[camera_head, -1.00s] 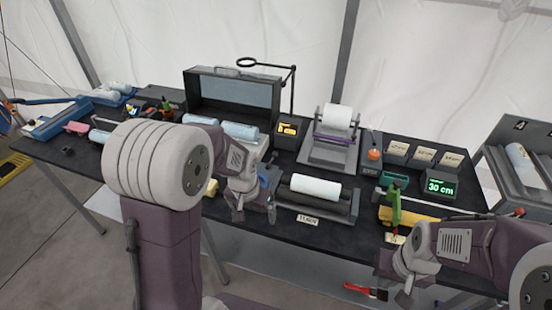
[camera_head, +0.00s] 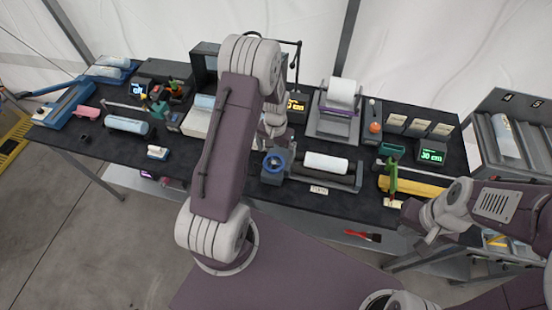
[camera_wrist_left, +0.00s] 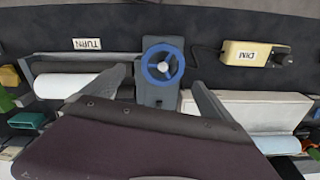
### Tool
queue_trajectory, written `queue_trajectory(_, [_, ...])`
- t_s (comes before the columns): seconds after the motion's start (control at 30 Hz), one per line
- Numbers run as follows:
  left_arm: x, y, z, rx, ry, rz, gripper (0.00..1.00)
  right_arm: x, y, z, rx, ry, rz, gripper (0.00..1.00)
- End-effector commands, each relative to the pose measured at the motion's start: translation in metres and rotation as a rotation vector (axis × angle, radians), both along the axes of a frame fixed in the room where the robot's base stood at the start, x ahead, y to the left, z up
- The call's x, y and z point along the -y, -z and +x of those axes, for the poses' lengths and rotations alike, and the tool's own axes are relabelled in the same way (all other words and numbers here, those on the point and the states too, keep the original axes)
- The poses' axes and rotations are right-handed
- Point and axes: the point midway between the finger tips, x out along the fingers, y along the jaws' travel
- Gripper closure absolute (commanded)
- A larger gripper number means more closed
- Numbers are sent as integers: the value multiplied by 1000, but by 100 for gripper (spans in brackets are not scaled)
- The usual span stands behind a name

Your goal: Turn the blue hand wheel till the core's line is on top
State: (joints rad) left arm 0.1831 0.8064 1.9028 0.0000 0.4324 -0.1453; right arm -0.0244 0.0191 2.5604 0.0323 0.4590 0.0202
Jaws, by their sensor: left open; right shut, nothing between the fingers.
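The blue hand wheel (camera_head: 274,160) stands at the left end of a dark roller stand (camera_head: 353,178) near the table's front edge. A white core (camera_head: 326,163) lies on the rollers; I cannot make out a line on it. In the left wrist view the wheel (camera_wrist_left: 162,62) shows face-on between the two grey fingers of my open left gripper (camera_wrist_left: 158,88), with the core (camera_wrist_left: 90,82) to its left. I see no finger touching the wheel. In the head view my left arm partly hides that gripper. My right gripper (camera_head: 412,216) is shut and empty, low at the right.
A TURN label (camera_head: 319,190) lies before the stand. A small DIM box (camera_head: 157,152) sits left of the wheel. A green-handled tool (camera_head: 391,176) and a yellow block (camera_head: 415,186) stand to the right. A white roll on a grey frame (camera_head: 341,93) is behind.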

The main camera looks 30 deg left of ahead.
Motion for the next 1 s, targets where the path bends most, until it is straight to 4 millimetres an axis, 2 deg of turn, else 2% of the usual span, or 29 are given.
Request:
queue_trajectory(0.1, [0, 23, -2, -7, 0, -1, 3, 0, -13, 0, 1, 0, 0, 100])
queue_trajectory(0.3, [0, 59, -1, -3, 0, 0, 3, 0, -23, 0, 1, 0, 0, 100])
queue_trajectory(0.47, [0, 71, 0, -1, 0, 0, 3, 0, -26, 0, 1, 0, 0, 100])
queue_trajectory(0.7, [0, 73, 0, 1, 0, 0, 3, 0, -25, 0, 1, 0, 0, 100])
queue_trajectory(0.9, [0, 73, 0, 1, 0, 0, 59, 0, -25, 0, 1, 0, 0, 100])
queue_trajectory(0.93, [0, 73, 0, 1, 0, 0, 66, 0, -25, 0, 1, 0, 0, 100])
queue_trajectory(1.0, [0, 72, 0, 1, 0, 0, 66, 0, -25, 0, 1, 0, 0, 100])
